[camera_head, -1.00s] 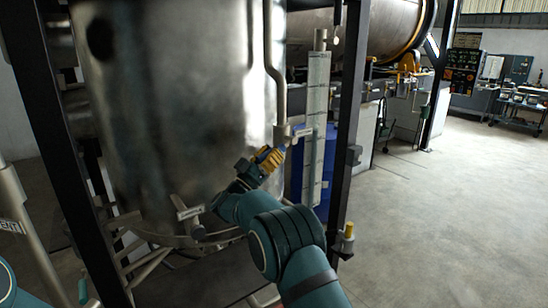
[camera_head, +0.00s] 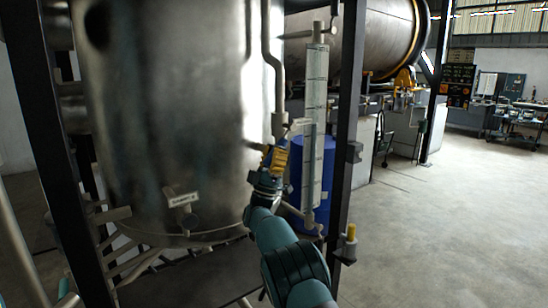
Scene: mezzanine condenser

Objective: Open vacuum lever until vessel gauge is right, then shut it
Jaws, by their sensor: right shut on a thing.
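The large metal vessel (camera_head: 170,110) fills the left half of the view. A tall, pale graduated gauge (camera_head: 316,90) stands upright at its right; its reading is too small to make out. A pipe runs down the vessel's right side to a valve (camera_head: 279,124) with a small tag beside it. My right gripper (camera_head: 276,152) is just below this valve, its yellow fingers pointing up. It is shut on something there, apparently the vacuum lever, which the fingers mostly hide. The lever's angle cannot be told. My left gripper is not in view.
A dark frame post (camera_head: 347,130) stands close to the right of the gauge, with a yellow-topped fitting (camera_head: 350,232) low on it. A blue drum (camera_head: 322,185) is behind the gauge. Another tagged fitting (camera_head: 183,199) sits low on the vessel. Open floor lies at right.

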